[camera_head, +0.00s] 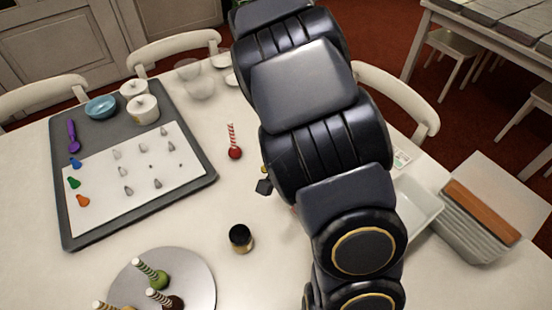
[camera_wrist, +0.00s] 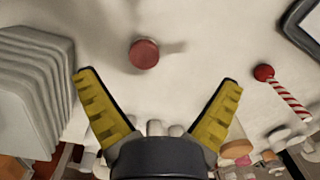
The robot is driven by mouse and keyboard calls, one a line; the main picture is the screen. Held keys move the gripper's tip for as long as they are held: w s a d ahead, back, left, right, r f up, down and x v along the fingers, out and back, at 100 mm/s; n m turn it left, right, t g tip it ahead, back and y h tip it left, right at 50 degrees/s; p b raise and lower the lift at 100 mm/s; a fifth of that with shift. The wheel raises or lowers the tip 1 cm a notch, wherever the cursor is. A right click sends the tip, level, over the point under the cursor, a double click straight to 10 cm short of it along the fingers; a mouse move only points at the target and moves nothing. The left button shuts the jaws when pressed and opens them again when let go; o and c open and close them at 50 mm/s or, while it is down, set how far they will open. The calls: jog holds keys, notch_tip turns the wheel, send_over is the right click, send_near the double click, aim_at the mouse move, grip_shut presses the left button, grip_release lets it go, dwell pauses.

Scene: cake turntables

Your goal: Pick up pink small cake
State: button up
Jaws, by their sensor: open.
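A pinkish-red round cake (camera_wrist: 144,54) lies on the white table in the wrist view, with its shadow falling to the right. It sits ahead of my gripper (camera_wrist: 158,79), left of the middle of the gap between the fingertips. My gripper is open, its two yellow ribbed fingers spread wide with nothing between them. In the head view my arm covers most of the gripper and most or all of this cake; a dark fingertip (camera_head: 265,186) shows at the arm's left side.
A red cake pop with a striped stick (camera_head: 235,150) stands left of my arm, also in the wrist view (camera_wrist: 264,73). A dark jar (camera_head: 240,238), a turntable (camera_head: 207,275) with cake pops and a grey tray (camera_head: 62,215) are on the left. Stacked white containers (camera_head: 480,225) stand right.

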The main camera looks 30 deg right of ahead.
jog(key=d+f, duration=0.1)
jog(key=d+f+m, duration=0.1)
jog(key=d+f, duration=0.1)
jog(key=d+f+m, duration=0.1)
jog(key=f, duration=0.1)
jog(key=shift+s+d+h, duration=0.3)
jog(key=shift+s+h, duration=0.1)
jog(key=shift+d+f+m, duration=0.1)
jog(key=shift+f+m, duration=0.2)
jog(key=shift+f, duration=0.05)
jog(key=shift+w+f, duration=0.15)
jog(key=shift+f, duration=3.6)
jog(key=shift+c, duration=0.4)
jog(key=c, duration=0.9)
